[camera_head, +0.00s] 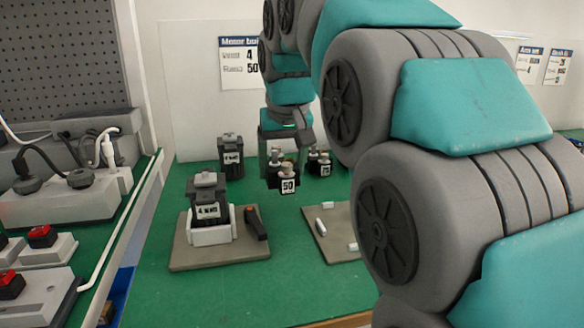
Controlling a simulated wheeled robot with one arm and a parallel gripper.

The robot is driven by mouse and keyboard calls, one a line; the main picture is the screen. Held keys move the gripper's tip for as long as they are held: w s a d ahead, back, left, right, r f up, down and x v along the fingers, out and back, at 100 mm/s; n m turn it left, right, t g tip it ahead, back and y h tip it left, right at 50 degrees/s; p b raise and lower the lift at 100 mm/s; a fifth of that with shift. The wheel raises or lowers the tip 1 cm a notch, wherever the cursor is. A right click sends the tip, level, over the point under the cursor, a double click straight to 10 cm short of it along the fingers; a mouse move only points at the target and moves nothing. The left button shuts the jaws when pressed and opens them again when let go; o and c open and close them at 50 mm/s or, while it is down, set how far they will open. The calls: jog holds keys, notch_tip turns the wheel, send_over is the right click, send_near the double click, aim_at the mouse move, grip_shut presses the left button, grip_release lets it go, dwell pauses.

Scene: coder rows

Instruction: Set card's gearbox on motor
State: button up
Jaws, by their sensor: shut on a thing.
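The card (239,62) on the back panel shows the numbers 4 and 50. My gripper (282,157) is shut on a dark gearbox (287,186) labelled 50, which looks raised above the green bench. A dark motor (206,212) with a label starting with 4 stands upright in a white holder (210,235) on a grey board. A grey block sits at its top. The held gearbox is behind and to the right of this motor, apart from it. Its underside and the exact grip are hard to see.
Another dark motor (231,158) stands at the back left. Another dark gearbox (320,163) stands behind the held one. A black tool (255,223) is on the grey board (220,257). A second board (330,236) with small white pieces is partly hidden by my arm. Front green bench is clear.

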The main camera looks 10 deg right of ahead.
jog(key=w+d, duration=0.1)
jog(key=w, duration=0.4)
jog(key=w+d+f+p, duration=0.1)
jog(key=w, duration=0.4)
jog(key=w+d, duration=0.1)
jog(key=w, duration=0.4)
jog(key=shift+w+f+p, duration=0.1)
jog(key=shift+f+p, duration=0.15)
jog(key=shift+p, duration=0.15)
jog(key=shift+f, duration=1.75)
jog(key=shift+f, duration=0.1)
jog(key=o, duration=1.6)
jog(key=shift+c, duration=0.2)
jog(key=shift+r, duration=0.35)
jog(key=v, duration=1.1)
jog(key=shift+r+p, duration=0.25)
jog(key=shift+p, duration=0.05)
